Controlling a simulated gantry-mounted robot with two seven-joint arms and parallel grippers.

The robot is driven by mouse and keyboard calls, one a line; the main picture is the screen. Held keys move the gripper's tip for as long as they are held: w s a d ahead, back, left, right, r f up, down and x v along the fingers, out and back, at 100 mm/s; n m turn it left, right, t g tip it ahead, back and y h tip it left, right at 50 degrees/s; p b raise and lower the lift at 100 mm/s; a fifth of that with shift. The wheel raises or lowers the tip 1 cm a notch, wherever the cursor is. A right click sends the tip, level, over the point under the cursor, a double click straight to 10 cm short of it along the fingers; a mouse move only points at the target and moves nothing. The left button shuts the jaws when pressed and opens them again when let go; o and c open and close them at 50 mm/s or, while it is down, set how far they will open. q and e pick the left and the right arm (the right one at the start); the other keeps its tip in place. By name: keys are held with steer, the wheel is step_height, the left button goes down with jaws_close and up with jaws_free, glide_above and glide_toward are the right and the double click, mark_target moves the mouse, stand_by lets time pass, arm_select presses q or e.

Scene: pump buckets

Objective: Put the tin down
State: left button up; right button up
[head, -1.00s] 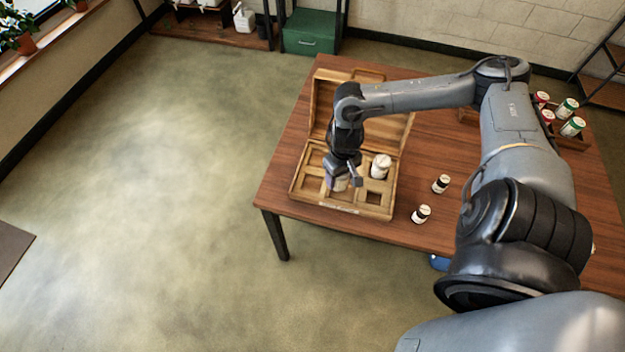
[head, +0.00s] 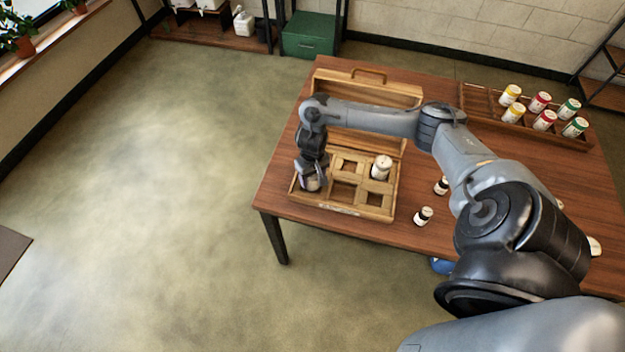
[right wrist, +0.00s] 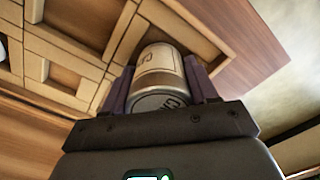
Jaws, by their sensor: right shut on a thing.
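My right gripper (head: 311,177) is shut on a pale tin (head: 313,185) at the left end of the open wooden box (head: 344,210). In the right wrist view, the tin (right wrist: 160,72) sits between my two purple fingers, with lettering on its label. Its far end points at the corner compartment of the box. I cannot tell whether it is inside that compartment or just above it. A white tin (head: 381,168) stands in a back right compartment. Other compartments are empty. My left gripper is not in view.
A wooden tray (head: 470,98) with several coloured-lid jars (head: 541,101) is at the back right. The box's raised lid (head: 368,92) stands behind the compartments. The table's left edge is close to the box.

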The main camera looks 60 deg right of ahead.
steer(key=shift+f, duration=0.7)
steer(key=shift+f, duration=0.1)
